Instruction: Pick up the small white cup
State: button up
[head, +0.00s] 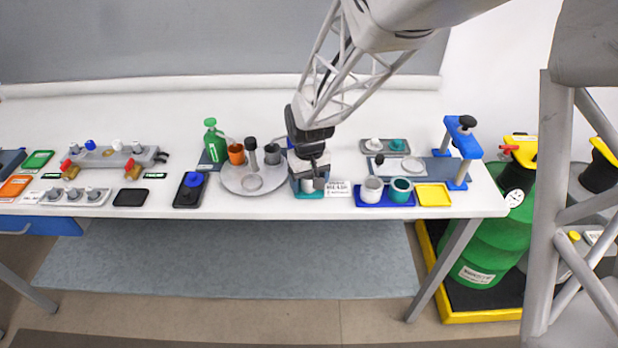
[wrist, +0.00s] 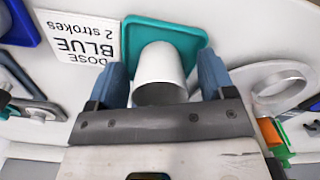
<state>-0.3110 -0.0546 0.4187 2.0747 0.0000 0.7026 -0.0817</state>
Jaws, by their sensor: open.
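The small white cup (wrist: 160,70) stands on a teal tray (wrist: 190,40) in the wrist view. My gripper (wrist: 163,82) is open, with one blue finger on each side of the cup. A narrow gap seems to show beside the fingers; I cannot tell whether either touches the cup. In the head view my gripper (head: 312,180) is low over the teal tray (head: 309,196) near the table's front edge, and it hides most of the cup there.
A label reading "DOSE BLUE 2 strokes" (wrist: 82,38) lies beside the tray. A round grey plate (head: 240,187) with an orange cup (head: 236,154) is to the left in the head view. A blue tray (head: 384,203) with two cups and a yellow tray (head: 433,195) are to the right.

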jog(key=shift+c, duration=0.4)
jog(key=c, duration=0.9)
jog(key=shift+r, duration=0.1)
jog(key=shift+r, duration=0.8)
jog(key=shift+s+r, duration=0.15)
jog(key=shift+r, duration=0.8)
jog(key=s+d, duration=0.2)
jog(key=s, duration=0.5)
jog(key=s+d+r, duration=0.1)
jog(key=s+d, duration=0.1)
jog(key=s, duration=0.6)
jog(key=shift+d+r, duration=0.15)
jog(key=shift+d, duration=0.2)
